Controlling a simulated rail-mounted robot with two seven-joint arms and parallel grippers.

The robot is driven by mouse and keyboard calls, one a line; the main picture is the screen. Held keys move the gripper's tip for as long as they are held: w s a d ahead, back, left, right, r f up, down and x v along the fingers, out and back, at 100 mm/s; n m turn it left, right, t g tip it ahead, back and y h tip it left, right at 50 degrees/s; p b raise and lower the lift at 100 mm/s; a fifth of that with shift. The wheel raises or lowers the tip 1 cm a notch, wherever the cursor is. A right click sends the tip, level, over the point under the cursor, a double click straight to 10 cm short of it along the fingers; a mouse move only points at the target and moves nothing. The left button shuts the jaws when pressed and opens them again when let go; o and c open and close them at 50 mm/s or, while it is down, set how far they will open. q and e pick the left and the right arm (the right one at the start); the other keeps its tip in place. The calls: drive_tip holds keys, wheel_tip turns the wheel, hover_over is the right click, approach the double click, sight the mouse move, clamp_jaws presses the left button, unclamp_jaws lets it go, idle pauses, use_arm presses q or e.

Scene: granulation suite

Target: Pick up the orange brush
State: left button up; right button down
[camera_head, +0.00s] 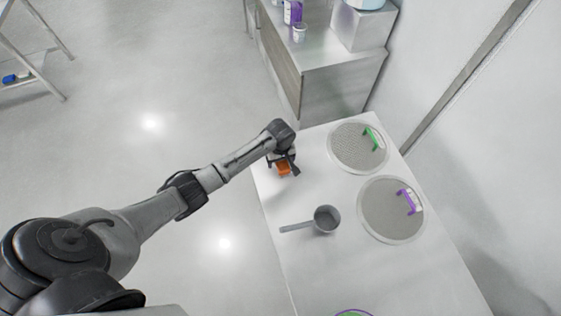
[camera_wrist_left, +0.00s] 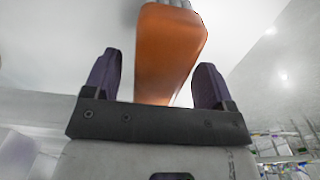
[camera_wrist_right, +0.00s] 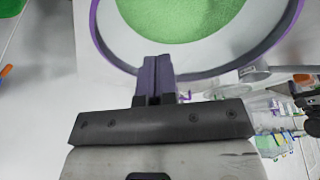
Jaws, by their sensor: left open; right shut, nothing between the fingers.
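The orange brush (camera_head: 284,170) lies on the white table near its left edge in the head view. My left gripper (camera_head: 284,161) is right over it. My right gripper (camera_wrist_right: 156,75) is shut and empty in the right wrist view, close to a purple-rimmed round item with green contents (camera_wrist_right: 180,15).
A grey scoop (camera_head: 325,219) lies on the table (camera_head: 340,265). Two round sieves lie to the right, one with a green handle (camera_head: 358,148) and one with a purple handle (camera_head: 390,212). A metal cabinet (camera_head: 340,85) stands beyond the table.

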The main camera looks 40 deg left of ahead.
use_arm(q)
drive_tip(key=shift+f, duration=1.25)
drive_tip(key=c, duration=1)
